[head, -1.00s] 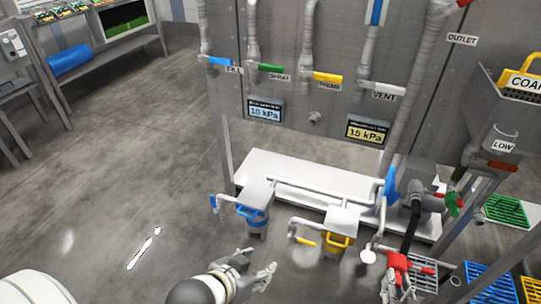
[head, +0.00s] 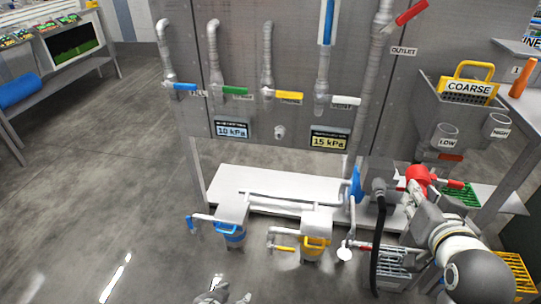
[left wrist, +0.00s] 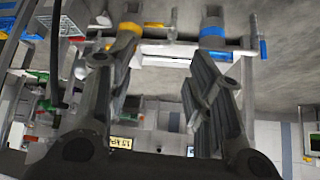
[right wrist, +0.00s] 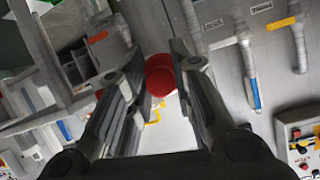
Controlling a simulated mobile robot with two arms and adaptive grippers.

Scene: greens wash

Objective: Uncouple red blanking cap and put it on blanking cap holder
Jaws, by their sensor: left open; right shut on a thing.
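The red blanking cap (head: 418,177) is held in my right gripper (head: 413,190), to the right of the pump in the head view. In the right wrist view, the cap (right wrist: 160,76) shows as a round red face between the shut fingertips (right wrist: 163,68). Whether it still touches a fitting behind it I cannot tell. My left gripper (head: 229,292) is open and empty at the bottom edge of the head view; its spread fingers also show in the left wrist view (left wrist: 155,65). I cannot make out the blanking cap holder.
A black hose (head: 377,240) hangs from the pump, close left of my right gripper. A blue-handled strainer (head: 229,232) and a yellow one (head: 315,245) stand before the white platform (head: 230,180). A COARSE basket (head: 468,88) is above right. The floor at left is clear.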

